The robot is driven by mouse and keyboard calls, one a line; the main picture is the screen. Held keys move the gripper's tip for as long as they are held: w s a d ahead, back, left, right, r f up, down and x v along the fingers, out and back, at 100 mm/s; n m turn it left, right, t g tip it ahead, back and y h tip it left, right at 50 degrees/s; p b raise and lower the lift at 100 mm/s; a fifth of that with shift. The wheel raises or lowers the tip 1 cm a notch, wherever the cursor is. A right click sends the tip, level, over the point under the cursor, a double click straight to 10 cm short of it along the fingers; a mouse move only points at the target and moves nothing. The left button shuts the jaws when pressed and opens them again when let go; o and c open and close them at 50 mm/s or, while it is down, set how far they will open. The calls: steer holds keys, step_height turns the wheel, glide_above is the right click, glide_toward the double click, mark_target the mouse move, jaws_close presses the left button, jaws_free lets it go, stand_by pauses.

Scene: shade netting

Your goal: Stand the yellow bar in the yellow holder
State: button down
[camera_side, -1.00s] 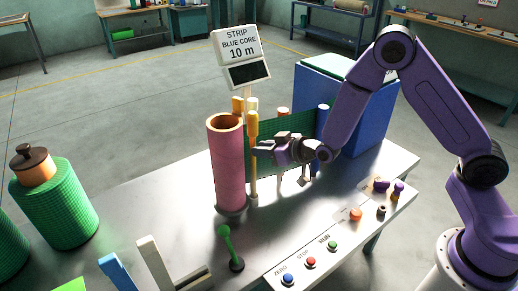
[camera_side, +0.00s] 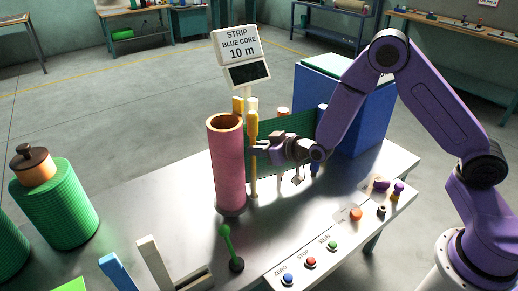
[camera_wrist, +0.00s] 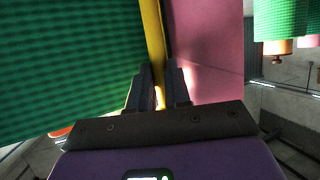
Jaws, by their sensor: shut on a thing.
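The yellow bar (camera_side: 253,127) stands upright just right of the pink roll (camera_side: 228,165) in the side view. My gripper (camera_side: 257,150) reaches it from the right and is shut on it. In the wrist view the yellow bar (camera_wrist: 152,35) runs down between the two dark fingers (camera_wrist: 159,90), with the pink roll on its right. The bar's lower end is beside the roll's base, and I cannot tell what it rests on. I cannot make out the yellow holder for certain. Another yellow-topped piece (camera_side: 238,104) shows behind the roll.
Green netting (camera_side: 295,125) hangs behind my gripper, with a blue box (camera_side: 350,110) beyond it. A button panel (camera_side: 320,255) lies along the bench's front edge.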

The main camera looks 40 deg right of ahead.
mark_target(257, 116)
steer(key=shift+r, duration=0.7)
steer(key=shift+r, duration=2.6)
steer(key=shift+r, duration=2)
